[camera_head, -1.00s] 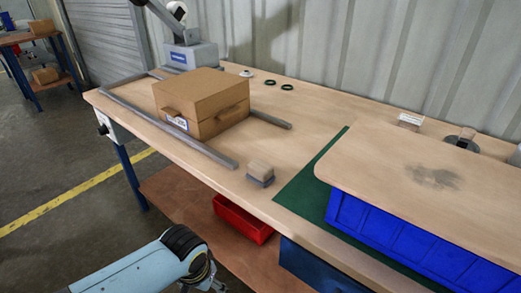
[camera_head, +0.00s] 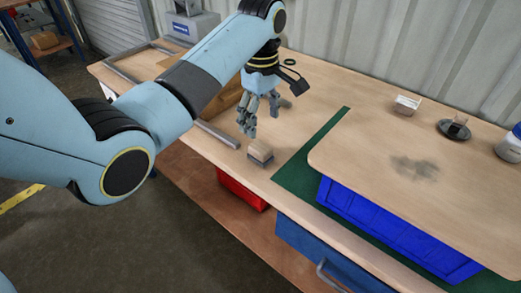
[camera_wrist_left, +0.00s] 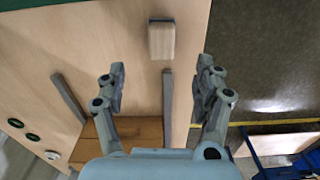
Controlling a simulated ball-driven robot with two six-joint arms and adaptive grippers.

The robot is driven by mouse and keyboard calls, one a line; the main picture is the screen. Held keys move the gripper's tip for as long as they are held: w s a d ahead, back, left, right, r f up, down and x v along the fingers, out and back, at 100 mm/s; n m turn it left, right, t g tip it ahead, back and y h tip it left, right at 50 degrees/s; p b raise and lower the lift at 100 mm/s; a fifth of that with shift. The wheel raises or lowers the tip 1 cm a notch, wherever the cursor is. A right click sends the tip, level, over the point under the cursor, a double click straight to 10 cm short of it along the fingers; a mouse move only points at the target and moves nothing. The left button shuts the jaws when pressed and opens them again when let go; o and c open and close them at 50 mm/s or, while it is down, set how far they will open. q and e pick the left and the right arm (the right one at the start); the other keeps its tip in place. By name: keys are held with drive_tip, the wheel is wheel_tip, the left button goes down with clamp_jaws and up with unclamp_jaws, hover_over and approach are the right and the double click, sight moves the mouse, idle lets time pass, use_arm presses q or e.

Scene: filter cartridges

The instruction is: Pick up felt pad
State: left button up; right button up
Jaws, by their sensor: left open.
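A small block with a tan top and grey base, which looks like the felt pad (camera_head: 260,153), sits on the workbench near its front edge. It also shows at the top middle of the left wrist view (camera_wrist_left: 161,40). My left gripper (camera_head: 259,118) is open and empty, fingers pointing down, above the bench just behind the pad. In the left wrist view the pad lies beyond the two spread fingertips (camera_wrist_left: 160,75), apart from them. My right gripper is not in view.
The cardboard box (camera_head: 222,104) is largely hidden behind my left arm. Grey rails (camera_head: 216,135) lie beside it. A green mat (camera_head: 298,172) and a raised wooden board (camera_head: 365,140) over blue bins (camera_head: 390,226) are to the right. A red bin (camera_head: 240,188) is below the bench.

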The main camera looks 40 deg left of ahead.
sight(260, 146)
use_arm(q)
drive_tip(key=shift+w+f, duration=0.2)
drive_tip(key=shift+f, duration=0.1)
drive_tip(key=f, duration=0.9)
drive_tip(key=shift+s+a+f+b, duration=0.1)
drive_tip(key=shift+s+f+b, duration=0.2)
drive_tip(key=shift+f+b, duration=0.1)
drive_tip(key=c, duration=1.2)
drive_tip(key=shift+r, duration=0.1)
drive_tip(key=shift+c, duration=0.2)
wheel_tip(260, 146, up, 10)
drive_tip(key=shift+p, duration=0.55)
